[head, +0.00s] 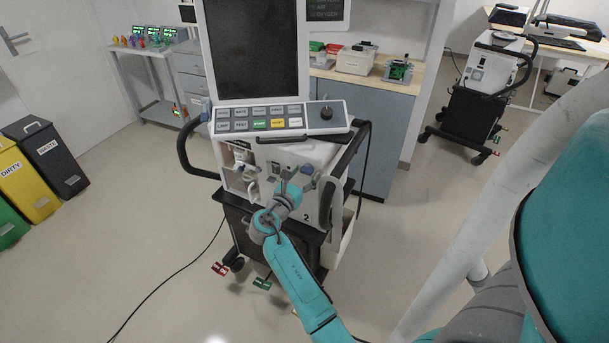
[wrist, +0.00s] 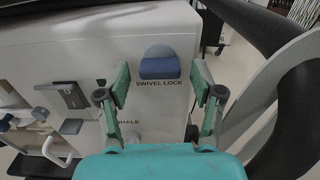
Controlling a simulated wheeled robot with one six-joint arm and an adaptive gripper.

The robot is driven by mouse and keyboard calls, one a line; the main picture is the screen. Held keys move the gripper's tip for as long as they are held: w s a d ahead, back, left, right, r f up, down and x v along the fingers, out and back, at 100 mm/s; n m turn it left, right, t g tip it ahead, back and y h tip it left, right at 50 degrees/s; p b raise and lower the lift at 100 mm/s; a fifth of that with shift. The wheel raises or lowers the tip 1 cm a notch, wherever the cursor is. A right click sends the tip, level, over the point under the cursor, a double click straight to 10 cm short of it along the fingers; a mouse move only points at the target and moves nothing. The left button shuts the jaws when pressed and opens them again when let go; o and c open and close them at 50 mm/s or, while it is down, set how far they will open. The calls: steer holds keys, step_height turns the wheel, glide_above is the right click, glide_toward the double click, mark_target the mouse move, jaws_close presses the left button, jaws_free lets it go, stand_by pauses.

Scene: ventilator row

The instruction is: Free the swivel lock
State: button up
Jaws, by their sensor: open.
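The swivel lock (wrist: 160,68) is a small blue tab on a round grey plate, on the white side panel of the ventilator (wrist: 100,45). The words SWIVEL LOCK stand under it. In the head view the lock (head: 307,169) is a small blue patch just beyond my gripper (head: 299,180). In the wrist view my gripper (wrist: 162,80) is open, one teal finger to the left of the lock and one to the right. Nothing is between the fingers but the view of the panel. I see no contact, and the depth gap is hard to tell.
The ventilator's screen (head: 254,48) and button panel (head: 275,117) are above. A dark handle (head: 350,150) runs close on the right, with a light curved part (wrist: 262,92) beside my fingers in the wrist view. Ports and fittings (wrist: 40,120) lie left. Red (head: 221,268) and green (head: 262,283) caster pedals are below.

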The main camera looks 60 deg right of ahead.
steer(key=shift+d, duration=0.1)
steer(key=c, duration=1.1)
steer(key=shift+c, duration=0.2)
steer(key=shift+m, duration=0.3)
steer(key=m, duration=1.2)
steer(key=shift+w+r+m, duration=0.15)
steer(key=shift+w+m, duration=0.05)
steer(key=shift+m, duration=2.4)
